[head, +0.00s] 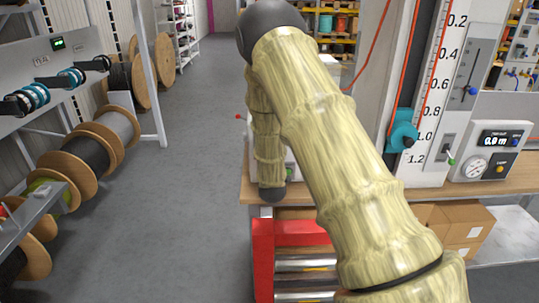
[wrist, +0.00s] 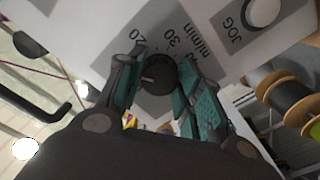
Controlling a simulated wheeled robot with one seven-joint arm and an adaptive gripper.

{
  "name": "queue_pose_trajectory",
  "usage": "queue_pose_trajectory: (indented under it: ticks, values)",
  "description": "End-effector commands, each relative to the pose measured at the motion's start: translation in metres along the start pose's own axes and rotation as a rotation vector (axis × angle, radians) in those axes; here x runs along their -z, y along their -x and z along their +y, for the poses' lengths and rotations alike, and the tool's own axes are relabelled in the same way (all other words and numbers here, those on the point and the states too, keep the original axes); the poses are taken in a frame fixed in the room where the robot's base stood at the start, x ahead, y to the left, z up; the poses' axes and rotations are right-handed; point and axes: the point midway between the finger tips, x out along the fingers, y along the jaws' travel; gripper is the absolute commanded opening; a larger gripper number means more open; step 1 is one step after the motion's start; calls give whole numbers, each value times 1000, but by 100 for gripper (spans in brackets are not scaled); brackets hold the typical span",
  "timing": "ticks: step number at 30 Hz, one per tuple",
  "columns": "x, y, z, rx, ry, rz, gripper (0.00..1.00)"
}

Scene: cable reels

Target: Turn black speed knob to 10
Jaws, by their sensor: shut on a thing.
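The black speed knob (wrist: 158,78) is on a pale panel in the wrist view, beside the printed marks 20, 30 and m/min. A short white pointer line shows on the knob's face, towards its left side in the picture. My gripper (wrist: 156,66) has its teal-padded fingers on both sides of the knob and is shut on it. The 10 mark cannot be made out. In the head view my arm covers the knob and the gripper.
A white round JOG button (wrist: 263,11) sits near the knob. In the head view, a workbench (head: 490,187) carries a length display (head: 497,140) and a vertical scale (head: 440,80). Cable reels (head: 90,150) stand at left. The grey aisle floor (head: 185,190) is clear.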

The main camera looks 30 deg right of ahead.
Motion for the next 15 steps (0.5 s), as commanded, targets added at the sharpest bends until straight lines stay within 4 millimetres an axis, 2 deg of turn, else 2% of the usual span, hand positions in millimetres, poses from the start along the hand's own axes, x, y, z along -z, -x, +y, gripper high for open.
queue_pose_trajectory:
  ticks: [15]
  values:
    - [1, 0, 0, 1, 133, 2, 12]
